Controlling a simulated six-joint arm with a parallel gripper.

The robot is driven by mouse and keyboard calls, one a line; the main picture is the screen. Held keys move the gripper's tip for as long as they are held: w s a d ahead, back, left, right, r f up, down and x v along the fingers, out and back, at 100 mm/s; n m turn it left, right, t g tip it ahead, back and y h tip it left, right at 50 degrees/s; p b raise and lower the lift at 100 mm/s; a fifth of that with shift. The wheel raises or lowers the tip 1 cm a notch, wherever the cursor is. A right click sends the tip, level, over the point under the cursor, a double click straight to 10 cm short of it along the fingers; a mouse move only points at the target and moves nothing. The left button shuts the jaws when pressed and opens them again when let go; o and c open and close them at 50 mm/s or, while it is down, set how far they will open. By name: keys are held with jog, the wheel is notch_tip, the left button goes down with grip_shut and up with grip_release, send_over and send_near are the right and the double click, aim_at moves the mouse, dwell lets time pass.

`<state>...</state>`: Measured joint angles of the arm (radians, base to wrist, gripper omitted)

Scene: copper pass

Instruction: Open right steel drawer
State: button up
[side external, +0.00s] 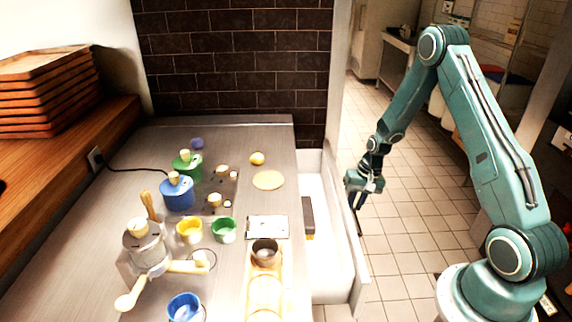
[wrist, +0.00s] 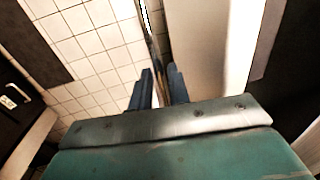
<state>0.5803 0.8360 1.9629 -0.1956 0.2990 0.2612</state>
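A drawer (side external: 330,262) with a pale interior stands pulled out from the right side of the steel counter. Its front panel (side external: 357,285) faces right, toward the aisle. My gripper (side external: 358,212) is at the outer side of this front panel, pointing down. In the wrist view, my two fingers (wrist: 160,82) stand a little apart, with a thin metal bar (wrist: 154,38) running between them beside the panel. Whether the fingers press on the bar cannot be made out. The handle is too small to tell in the side view.
A dark long block (side external: 308,218) lies within the drawer. The counter (side external: 250,135) holds cups, canisters, a grinder-like machine (side external: 147,248) and a dark bowl (side external: 265,250). The tiled floor (side external: 400,225) right of the drawer is clear up to my base.

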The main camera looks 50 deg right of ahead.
grip_shut()
jog(key=shift+s+d, duration=0.1)
jog(key=s+d, duration=1.5)
jog(key=shift+s+d, duration=0.35)
jog(key=shift+o, duration=2.1)
grip_release()
